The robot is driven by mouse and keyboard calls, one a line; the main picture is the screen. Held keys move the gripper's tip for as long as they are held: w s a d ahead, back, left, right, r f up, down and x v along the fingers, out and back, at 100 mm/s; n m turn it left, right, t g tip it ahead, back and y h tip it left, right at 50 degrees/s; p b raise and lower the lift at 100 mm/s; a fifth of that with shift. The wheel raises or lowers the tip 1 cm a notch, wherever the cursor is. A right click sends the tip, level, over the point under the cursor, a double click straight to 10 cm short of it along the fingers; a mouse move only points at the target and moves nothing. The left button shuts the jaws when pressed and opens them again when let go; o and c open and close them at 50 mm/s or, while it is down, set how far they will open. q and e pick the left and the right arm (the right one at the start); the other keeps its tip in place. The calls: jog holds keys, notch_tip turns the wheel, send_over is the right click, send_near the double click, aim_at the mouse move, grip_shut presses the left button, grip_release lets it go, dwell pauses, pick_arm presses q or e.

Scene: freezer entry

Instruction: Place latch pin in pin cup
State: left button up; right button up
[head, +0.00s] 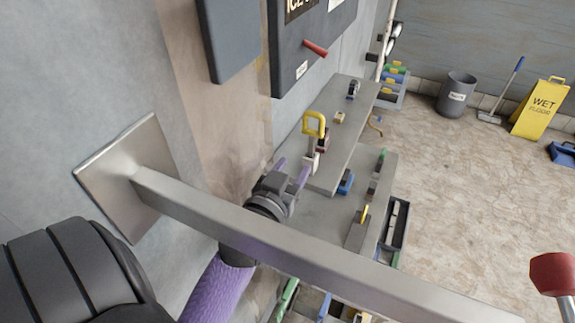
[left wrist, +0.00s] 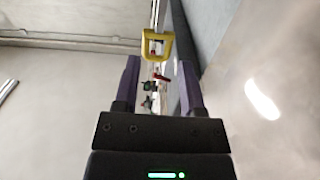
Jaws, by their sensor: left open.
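A yellow loop handle (head: 314,124), apparently the latch pin's, stands upright over the near end of the raised grey shelf. A white block (head: 311,163) and a dark red one are just below it; I cannot tell which, if either, is the pin cup. My left gripper (head: 292,172), with purple fingers, is open and empty, to the lower left of the handle. In the left wrist view the yellow handle (left wrist: 155,46) shows just beyond the tips of the open left gripper (left wrist: 157,68), roughly centred between them. My right gripper is not in view.
A grey metal bar (head: 270,245) crosses in front of my left arm from a wall plate (head: 140,175). A lower shelf (head: 325,217) holds small blocks. A dark box with a red handle (head: 315,48) is on the wall. A red-knobbed lever (head: 553,274) stands at right.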

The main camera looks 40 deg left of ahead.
pick_arm(q)
jog(key=s+d+f+m+g+h, duration=0.1)
jog(key=s+d+f+g, duration=0.25)
jog(key=f, duration=0.75)
jog(key=s+d+f+m+g+h, duration=0.1)
jog(key=s+d+f+g+h, duration=0.3)
jog(key=f, duration=0.6)
jog(key=s+d+f+m+g+y, duration=0.1)
jog(key=s+f+g, duration=0.3)
jog(key=f, duration=0.7)
jog(key=s+f+m+g, duration=0.1)
jog(key=s+f, duration=0.3)
jog(key=s, duration=0.6)
jog(key=s+f+m+g, duration=0.1)
jog(key=s+f+g, duration=0.3)
jog(key=s, duration=0.7)
jog(key=shift+s+a+f, duration=0.2)
jog(key=shift+a+f, duration=0.15)
jog(key=shift+a, duration=0.1)
